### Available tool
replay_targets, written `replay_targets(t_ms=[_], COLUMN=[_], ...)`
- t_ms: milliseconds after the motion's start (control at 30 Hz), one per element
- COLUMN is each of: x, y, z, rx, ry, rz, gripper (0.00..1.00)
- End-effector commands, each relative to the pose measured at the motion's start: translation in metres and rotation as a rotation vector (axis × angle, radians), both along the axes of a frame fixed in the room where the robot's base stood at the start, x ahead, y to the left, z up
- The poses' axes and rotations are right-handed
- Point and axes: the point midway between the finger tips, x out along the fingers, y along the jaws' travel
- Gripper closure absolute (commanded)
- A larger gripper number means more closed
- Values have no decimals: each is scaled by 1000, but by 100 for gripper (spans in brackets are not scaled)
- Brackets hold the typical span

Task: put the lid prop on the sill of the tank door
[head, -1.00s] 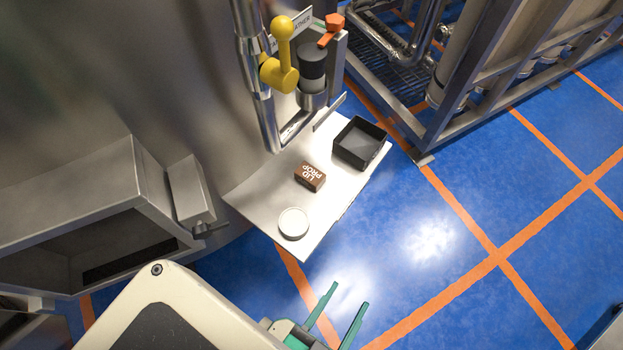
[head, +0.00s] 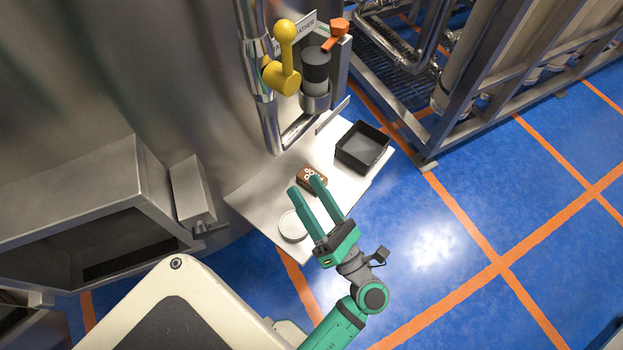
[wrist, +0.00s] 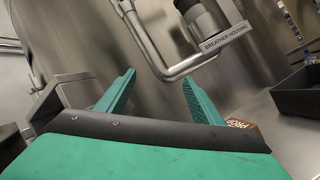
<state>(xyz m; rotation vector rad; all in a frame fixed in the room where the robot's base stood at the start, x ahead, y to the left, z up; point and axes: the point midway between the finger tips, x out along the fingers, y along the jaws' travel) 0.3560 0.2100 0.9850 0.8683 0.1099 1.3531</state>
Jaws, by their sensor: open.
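The lid prop (head: 314,174), a small brown block with white lettering, lies on a pale metal shelf. My gripper (head: 303,186) is open and empty, its green fingertips over the shelf close to the block. One finger overlaps the block in the head view, so I cannot tell if they touch. In the wrist view the lid prop (wrist: 240,123) shows partly behind the right finger. The tank door appears to be the boxy steel opening (head: 95,205) at the left of the head view, with a dark inside. Its sill is not clearly distinguishable.
On the shelf (head: 262,187) are a white round dish (head: 293,226), partly beside my gripper, and a black open tray (head: 362,147). A yellow-handled valve (head: 283,75) and a vertical steel pipe (head: 262,90) stand behind. Blue floor lies open to the right.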

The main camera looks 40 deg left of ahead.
Motion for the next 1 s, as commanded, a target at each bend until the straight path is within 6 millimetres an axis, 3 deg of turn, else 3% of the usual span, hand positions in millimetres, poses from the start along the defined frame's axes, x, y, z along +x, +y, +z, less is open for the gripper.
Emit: replay_targets(t_ms=[167, 433, 667, 1000], x=[31, 78, 92, 92], y=[13, -9, -19, 22], z=[-40, -91, -106, -125], rx=[-349, -750, -867, -870], ry=[-295, -560, -618, -619], rz=[80, 211, 263, 266], gripper=[39, 39, 39, 39])
